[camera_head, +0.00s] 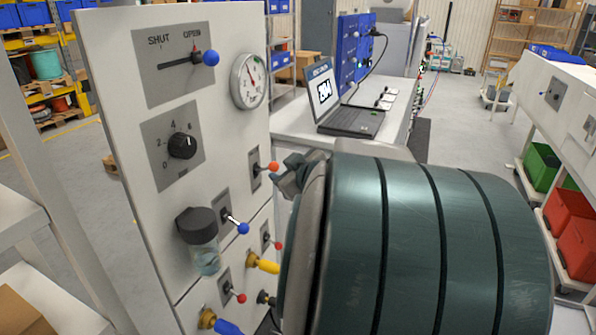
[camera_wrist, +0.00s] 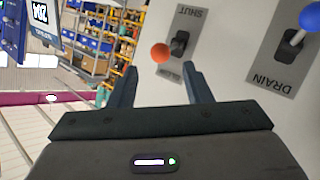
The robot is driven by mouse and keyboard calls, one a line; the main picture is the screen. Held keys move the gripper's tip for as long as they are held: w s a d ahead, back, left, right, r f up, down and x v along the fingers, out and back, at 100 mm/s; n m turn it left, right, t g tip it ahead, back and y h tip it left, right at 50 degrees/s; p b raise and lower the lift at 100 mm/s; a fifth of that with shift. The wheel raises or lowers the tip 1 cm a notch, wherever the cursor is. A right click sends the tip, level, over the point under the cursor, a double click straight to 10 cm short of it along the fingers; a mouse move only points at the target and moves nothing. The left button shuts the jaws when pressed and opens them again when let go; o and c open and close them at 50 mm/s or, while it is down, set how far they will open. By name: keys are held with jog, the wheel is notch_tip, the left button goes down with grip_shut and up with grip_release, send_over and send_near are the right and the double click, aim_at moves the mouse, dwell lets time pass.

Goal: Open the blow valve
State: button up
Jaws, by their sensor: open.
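A small valve with an orange ball-tipped lever (camera_head: 273,167) sits on a grey plate on the white panel (camera_head: 110,60). In the wrist view this orange lever (camera_wrist: 160,53) is just beyond my fingertips, roughly in line with the gap between them. Its plate (camera_wrist: 177,22) reads SHUT at one end; the label at the other end is partly hidden and hard to read. My gripper (camera_wrist: 159,70) is open, with nothing between its fingers. In the head view my gripper (camera_head: 287,174) is close beside the orange ball, partly hidden by my large green arm.
Close by is the DRAIN valve with a blue ball (camera_wrist: 310,15), also visible in the head view (camera_head: 242,228). A large SHUT/OPEN lever (camera_head: 210,58), gauge (camera_head: 249,81), dial (camera_head: 182,145) and clear bowl (camera_head: 204,250) project from the panel. A laptop (camera_head: 345,112) stands behind.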

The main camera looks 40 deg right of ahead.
jog(key=p+v, duration=0.1)
jog(key=v, duration=0.5)
jog(key=shift+s, duration=0.35)
jog(key=shift+a, duration=0.1)
